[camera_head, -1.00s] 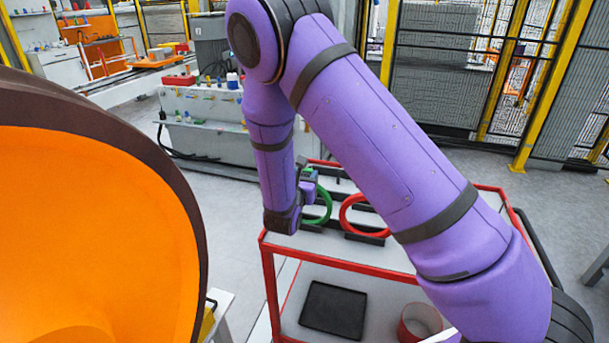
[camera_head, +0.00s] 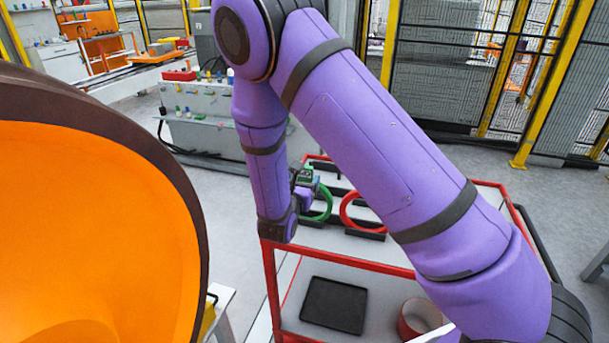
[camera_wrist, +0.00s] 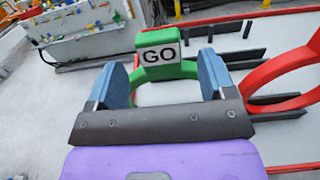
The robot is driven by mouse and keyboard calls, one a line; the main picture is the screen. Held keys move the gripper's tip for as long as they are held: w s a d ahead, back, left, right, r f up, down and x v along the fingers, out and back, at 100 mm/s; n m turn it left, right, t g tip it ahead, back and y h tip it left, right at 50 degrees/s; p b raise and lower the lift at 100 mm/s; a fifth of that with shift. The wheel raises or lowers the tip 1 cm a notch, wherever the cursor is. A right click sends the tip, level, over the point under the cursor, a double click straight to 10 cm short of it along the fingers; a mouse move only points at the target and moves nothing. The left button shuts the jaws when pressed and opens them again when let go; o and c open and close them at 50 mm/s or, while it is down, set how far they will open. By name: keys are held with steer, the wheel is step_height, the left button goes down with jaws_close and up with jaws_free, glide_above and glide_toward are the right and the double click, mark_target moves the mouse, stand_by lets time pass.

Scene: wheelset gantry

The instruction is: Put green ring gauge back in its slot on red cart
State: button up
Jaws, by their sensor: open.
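The green ring gauge (camera_head: 327,204) stands upright at the black holders on the red cart's top (camera_head: 290,240), left of the red ring. In the wrist view its green block (camera_wrist: 146,40) carries a white "GO" label, with the ring's curve (camera_wrist: 178,71) below it. My gripper (camera_wrist: 160,62) is open, its two blue fingers apart on either side of the label and ring. I see no contact between fingers and gauge. The head view shows my gripper (camera_head: 304,186) just left of the green ring. My arm and fingers hide part of the ring and its slot.
The red ring gauge (camera_head: 346,208) stands in a black holder close on the right; it also shows in the wrist view (camera_wrist: 282,66). A black tray (camera_head: 334,305) lies on the lower shelf. A large orange wheel-like part (camera_head: 90,230) fills the left.

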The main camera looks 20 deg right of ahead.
steer(key=v, duration=0.7)
steer(key=shift+s+r, duration=0.1)
steer(key=s+d+r+m+g+h, duration=0.1)
steer(key=s+d+r+m+g, duration=0.5)
steer(key=d+r+m+g, duration=0.15)
steer(key=s+d+r+m+g, duration=0.5)
steer(key=d+r+m+g, duration=0.1)
steer(key=d+r+m, duration=0.25)
steer(key=s+a+r+m+t+y, duration=0.1)
steer(key=s+r+m+t+y, duration=0.1)
steer(key=s+r+m+y, duration=0.3)
steer(key=s+a+r+m+t+y, duration=0.2)
steer(key=s+r+m+y, duration=0.4)
steer(key=s, duration=0.6)
steer(key=shift+s+r+m, duration=0.3)
steer(key=shift+r+m, duration=0.25)
steer(key=shift+m, duration=0.45)
